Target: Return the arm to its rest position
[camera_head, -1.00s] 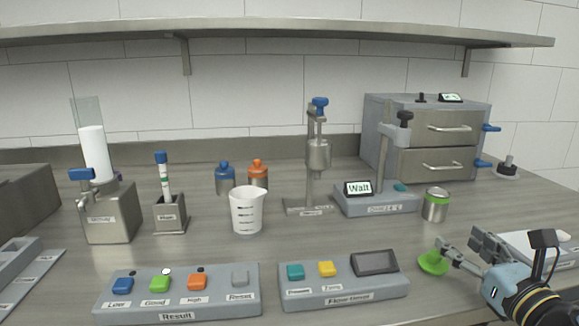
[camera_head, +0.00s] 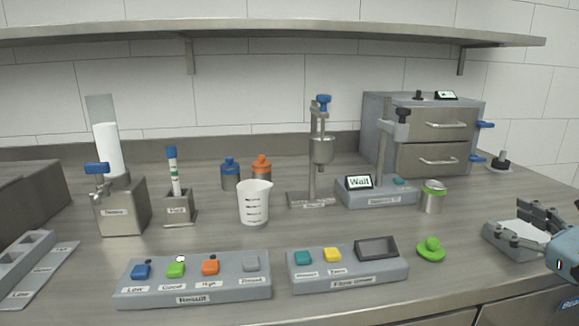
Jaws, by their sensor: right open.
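My right gripper (camera_head: 532,232) is at the right edge of the head view, open and empty. A metal can with a green band (camera_head: 432,197) stands behind the lid. Most of my right arm is cut off by the picture edge. My left gripper is not in view.
A white measuring cup (camera_head: 254,204) stands mid-counter. Button panels marked Result (camera_head: 193,281) and another (camera_head: 347,272) lie in front. A press stand (camera_head: 322,153), a device showing "Wait" (camera_head: 376,193) and a drawer unit (camera_head: 424,135) stand behind. A shelf (camera_head: 270,30) runs above.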

